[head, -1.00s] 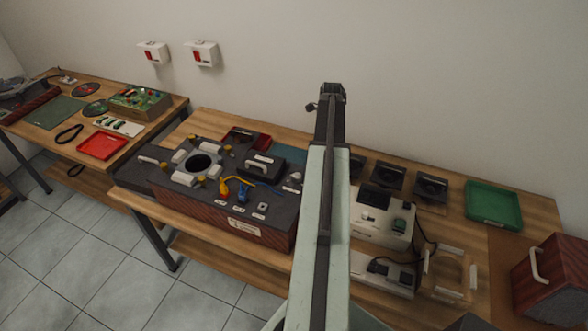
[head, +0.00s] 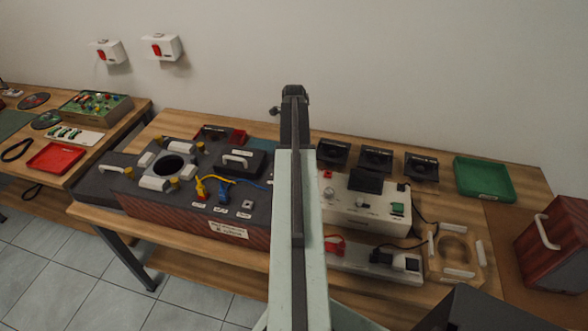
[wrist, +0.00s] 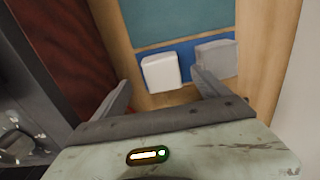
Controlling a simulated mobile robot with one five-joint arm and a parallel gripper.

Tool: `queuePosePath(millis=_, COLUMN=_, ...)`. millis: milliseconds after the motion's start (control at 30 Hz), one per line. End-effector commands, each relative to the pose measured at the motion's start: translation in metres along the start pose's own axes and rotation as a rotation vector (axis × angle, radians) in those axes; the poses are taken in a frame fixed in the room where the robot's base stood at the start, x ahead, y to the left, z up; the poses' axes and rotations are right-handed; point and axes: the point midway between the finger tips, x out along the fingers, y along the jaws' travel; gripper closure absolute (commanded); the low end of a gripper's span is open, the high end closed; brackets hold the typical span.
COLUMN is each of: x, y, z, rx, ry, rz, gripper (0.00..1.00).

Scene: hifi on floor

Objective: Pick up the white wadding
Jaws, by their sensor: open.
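In the wrist view a white block-like pad, likely the white wadding (wrist: 160,73), lies on a blue strip (wrist: 185,54). A grey block (wrist: 215,58) lies just right of it on the same strip. My gripper (wrist: 161,80) is open, with one finger to the left of the white pad and the other to its right, near the grey block. I see no grip on the pad, and the height of the fingers above it is unclear. In the head view my gripper (head: 293,92) is at the far end of my arm; the wadding is not discernible there.
A dark red case (wrist: 58,45) stands left in the wrist view. In the head view the bench holds a grey-topped box (head: 190,190), a white device (head: 350,202), black stands (head: 375,160) and a green tray (head: 485,178). A wall rises behind.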

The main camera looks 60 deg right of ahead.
Motion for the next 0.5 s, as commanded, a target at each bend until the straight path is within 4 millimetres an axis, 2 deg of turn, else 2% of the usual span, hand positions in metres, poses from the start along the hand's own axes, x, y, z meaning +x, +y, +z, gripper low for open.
queuePosePath(millis=300, x=0.051, y=-0.003, z=-0.005, rx=-0.001, ry=0.000, rz=0.000, gripper=0.15)
queuePosePath(millis=500, x=0.050, y=-0.003, z=-0.005, rx=-0.001, ry=0.000, rz=0.000, gripper=0.15)
